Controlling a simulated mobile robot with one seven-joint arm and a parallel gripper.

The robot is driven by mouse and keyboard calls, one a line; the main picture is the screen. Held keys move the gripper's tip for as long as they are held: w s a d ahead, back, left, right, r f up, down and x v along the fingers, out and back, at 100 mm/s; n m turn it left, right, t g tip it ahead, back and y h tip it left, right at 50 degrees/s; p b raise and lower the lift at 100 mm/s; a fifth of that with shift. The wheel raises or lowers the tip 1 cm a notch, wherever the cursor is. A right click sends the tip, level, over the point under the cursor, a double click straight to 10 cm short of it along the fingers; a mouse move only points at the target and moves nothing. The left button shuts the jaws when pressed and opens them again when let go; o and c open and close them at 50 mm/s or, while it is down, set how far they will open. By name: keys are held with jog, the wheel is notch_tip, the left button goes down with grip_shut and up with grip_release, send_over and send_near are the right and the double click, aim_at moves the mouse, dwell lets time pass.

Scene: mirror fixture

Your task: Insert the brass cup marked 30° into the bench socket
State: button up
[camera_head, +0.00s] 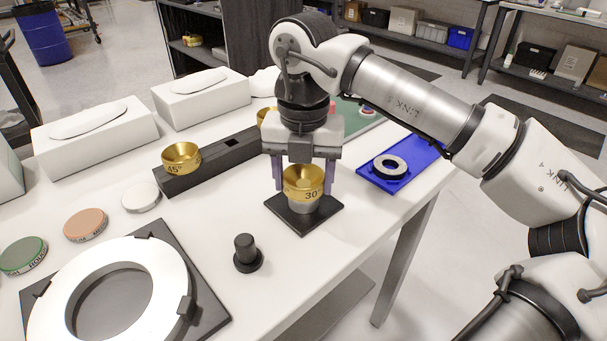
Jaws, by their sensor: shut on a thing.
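The brass cup marked 30° (304,184) is upright between the fingers of my gripper (305,180), which is shut on it. Below it is the bench socket (320,211), a silvery collar on a square black base plate (291,219). The cup sits directly over the collar and hides its upper part; I cannot tell how deep it is seated. Another brass cup marked 45° (181,158) stands at the left end of a long black rack (213,164). A third brass cup (268,117) shows partly behind my gripper, its marking hidden.
A black knob-like piece (246,254) stands in front of the socket. A white ring fixture (156,283) fills the front left, with several round discs (86,224) beside it. A blue tray (408,178) holds a ring at right. White tissue boxes (96,137) stand behind.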

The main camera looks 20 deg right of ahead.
jog(key=o, duration=1.1)
notch_tip(320, 180, up, 14)
jog(key=p, duration=0.9)
jog(key=shift+s+f, duration=0.15)
